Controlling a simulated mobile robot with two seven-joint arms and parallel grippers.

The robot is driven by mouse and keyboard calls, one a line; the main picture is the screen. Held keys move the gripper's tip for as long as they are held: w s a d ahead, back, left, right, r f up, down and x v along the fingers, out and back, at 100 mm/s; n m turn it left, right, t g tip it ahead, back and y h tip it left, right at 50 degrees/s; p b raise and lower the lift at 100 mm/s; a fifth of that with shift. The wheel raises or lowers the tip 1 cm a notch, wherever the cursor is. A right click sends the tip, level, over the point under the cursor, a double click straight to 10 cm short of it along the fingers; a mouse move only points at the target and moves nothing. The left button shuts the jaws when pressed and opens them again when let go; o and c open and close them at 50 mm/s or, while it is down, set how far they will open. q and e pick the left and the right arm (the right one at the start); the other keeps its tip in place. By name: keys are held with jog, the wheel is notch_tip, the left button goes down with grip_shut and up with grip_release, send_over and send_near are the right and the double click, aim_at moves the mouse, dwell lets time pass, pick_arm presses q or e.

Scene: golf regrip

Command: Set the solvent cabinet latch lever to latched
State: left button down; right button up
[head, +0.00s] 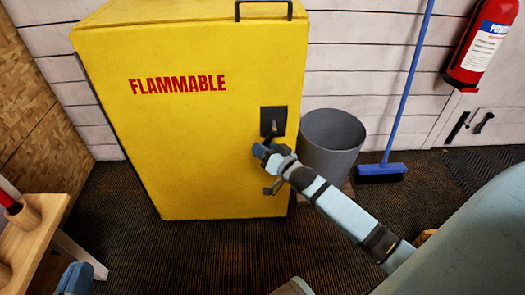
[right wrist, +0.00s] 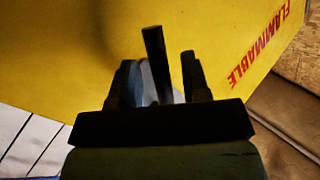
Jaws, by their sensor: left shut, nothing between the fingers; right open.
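The yellow solvent cabinet (head: 200,60), marked FLAMMABLE, stands upright in the head view. Its black latch plate (head: 281,113) is on the right part of the front, with a dark latch lever (head: 271,130) on it. My right gripper (head: 263,150) is open just below the plate, close to the lever. In the right wrist view a dark bar (right wrist: 154,50), apparently the lever, stands between the two fingers; whether they touch it I cannot tell. The lever's exact angle is partly hidden.
A grey bin (head: 332,140) stands right of the cabinet, behind my right arm. A blue broom (head: 382,172) leans on the wall and a red extinguisher (head: 482,40) hangs at upper right. A wooden bench (head: 35,225) is at left. Floor before the cabinet is clear.

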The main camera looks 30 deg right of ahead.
jog(key=shift+w+a, duration=0.1)
jog(key=shift+w, duration=0.35)
grip_shut()
jog(key=shift+r, duration=0.1)
